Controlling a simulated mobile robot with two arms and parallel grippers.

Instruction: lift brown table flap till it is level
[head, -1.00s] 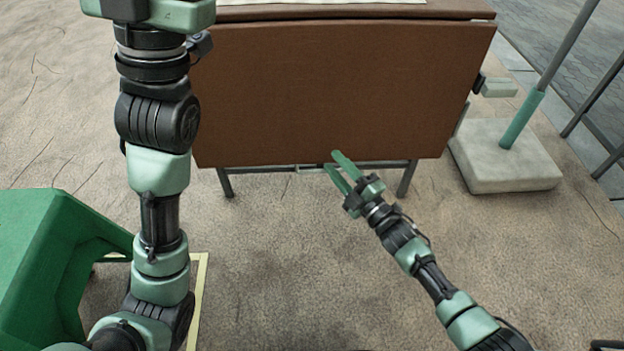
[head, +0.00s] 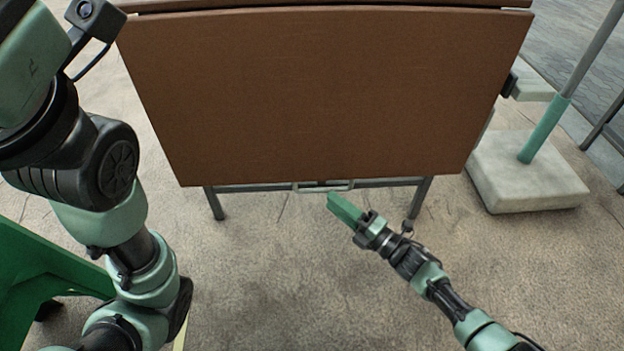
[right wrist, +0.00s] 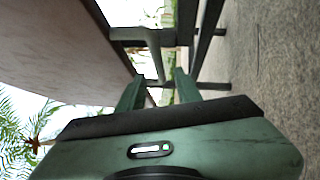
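The brown flap (head: 325,95) hangs steeply down from the brown table top (head: 330,4). In the right wrist view its underside or face (right wrist: 60,50) fills the left. A pale grey U-shaped handle (head: 325,188) shows at the flap's lower edge; it also shows in the right wrist view (right wrist: 152,45). My right gripper (head: 332,200) is just below that edge. In the right wrist view its fingers (right wrist: 159,78) are apart, with the handle's bar seen between or just beyond their tips; contact cannot be told. My left arm is at the left, its gripper out of view.
Thin metal legs (head: 215,204) and a crossbar show below the flap. A pale block (head: 530,180) with a green-sleeved pole (head: 545,130) stands at the right. A green object (head: 40,290) is at the lower left. The floor in front is clear.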

